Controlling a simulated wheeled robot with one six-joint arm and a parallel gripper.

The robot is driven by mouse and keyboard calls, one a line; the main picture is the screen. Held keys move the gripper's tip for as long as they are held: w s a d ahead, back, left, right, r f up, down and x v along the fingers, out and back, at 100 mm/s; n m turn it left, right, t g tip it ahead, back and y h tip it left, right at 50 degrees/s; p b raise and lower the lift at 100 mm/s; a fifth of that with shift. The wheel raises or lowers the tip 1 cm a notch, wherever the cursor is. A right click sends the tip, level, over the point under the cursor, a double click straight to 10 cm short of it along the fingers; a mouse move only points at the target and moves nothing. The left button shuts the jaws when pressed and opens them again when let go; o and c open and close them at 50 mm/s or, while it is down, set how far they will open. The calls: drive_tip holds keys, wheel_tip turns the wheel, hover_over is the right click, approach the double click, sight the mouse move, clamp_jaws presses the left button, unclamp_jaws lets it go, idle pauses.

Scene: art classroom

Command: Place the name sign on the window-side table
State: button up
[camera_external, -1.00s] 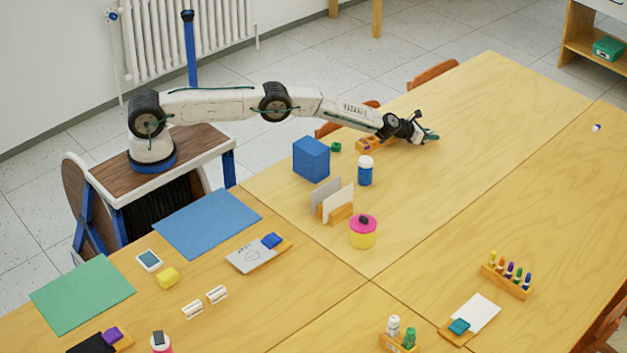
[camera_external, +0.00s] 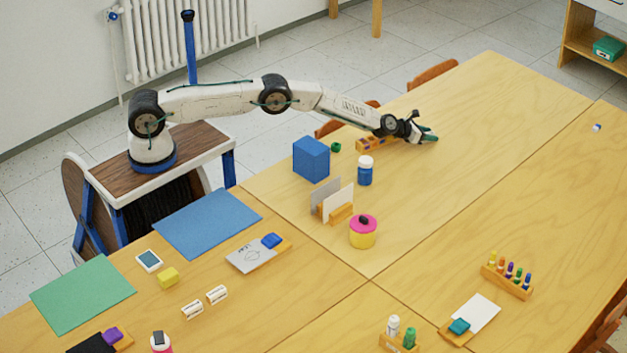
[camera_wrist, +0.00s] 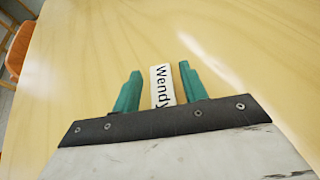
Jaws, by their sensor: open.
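A white name sign (camera_wrist: 161,86) reading "Wendy" shows in the wrist view, between the two teal fingertips of my gripper (camera_wrist: 158,80). Gaps show between the fingers and the sign, and it appears to rest on the wooden table (camera_wrist: 240,45). In the external view my gripper (camera_external: 430,134) is low over the table (camera_external: 490,85) near its far left edge, with its fingers apart. The sign cannot be made out there.
A wooden holder with small pieces (camera_external: 372,143) stands left of my gripper. A blue box (camera_external: 311,159), a blue jar (camera_external: 365,172), a card holder (camera_external: 336,205) and a pink-lidded yellow tub (camera_external: 363,232) stand nearer. The tabletop right of my gripper is clear.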

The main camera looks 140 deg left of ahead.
drive_tip(key=shift+v, duration=1.4)
